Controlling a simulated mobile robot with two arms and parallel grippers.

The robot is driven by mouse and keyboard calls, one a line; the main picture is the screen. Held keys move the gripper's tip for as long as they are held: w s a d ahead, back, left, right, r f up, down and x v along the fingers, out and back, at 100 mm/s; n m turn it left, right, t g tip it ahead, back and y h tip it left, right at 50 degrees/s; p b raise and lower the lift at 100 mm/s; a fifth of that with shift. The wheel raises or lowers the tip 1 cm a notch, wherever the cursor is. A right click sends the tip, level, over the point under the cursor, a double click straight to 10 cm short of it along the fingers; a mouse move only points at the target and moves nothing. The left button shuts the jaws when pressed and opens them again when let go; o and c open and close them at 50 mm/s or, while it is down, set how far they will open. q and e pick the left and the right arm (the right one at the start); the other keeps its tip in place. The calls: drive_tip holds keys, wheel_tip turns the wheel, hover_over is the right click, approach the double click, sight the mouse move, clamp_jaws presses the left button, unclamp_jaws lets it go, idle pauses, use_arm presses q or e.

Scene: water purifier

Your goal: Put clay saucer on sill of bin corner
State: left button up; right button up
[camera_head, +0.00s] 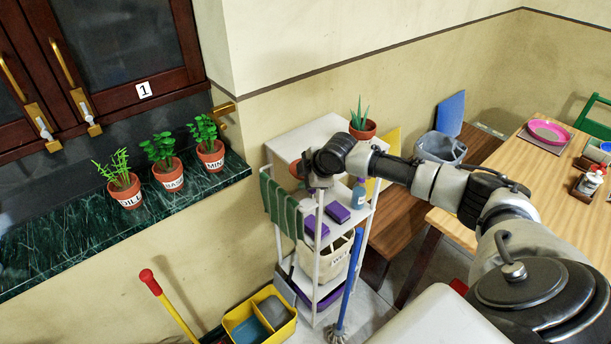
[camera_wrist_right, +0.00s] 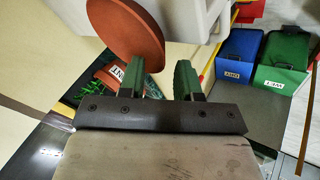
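A round terracotta clay saucer (camera_wrist_right: 133,28) shows in the right wrist view, just beyond the left finger and against the white shelf. In the head view only a small orange part (camera_head: 297,169) shows at the cart's top front corner, partly hidden by my arm. My right gripper (camera_head: 312,188) is by that corner. In the wrist view the right gripper's green fingers (camera_wrist_right: 172,78) stand apart with a gap between them. The saucer's rim is close to the left finger; I cannot tell whether they touch. My left gripper is not in view. Which ledge is the bin corner's sill is unclear.
A dark green marble sill (camera_head: 70,232) holds dill, basil and mint pots, with bare room in front. Blue (camera_wrist_right: 238,62) and green (camera_wrist_right: 286,66) labelled bins show in the wrist view.

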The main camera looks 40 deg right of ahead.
drive_tip(key=b+v, duration=0.4)
drive_tip(key=v, duration=0.6)
drive_tip(key=shift+s+r, duration=0.15)
drive_tip(key=shift+s, duration=0.1)
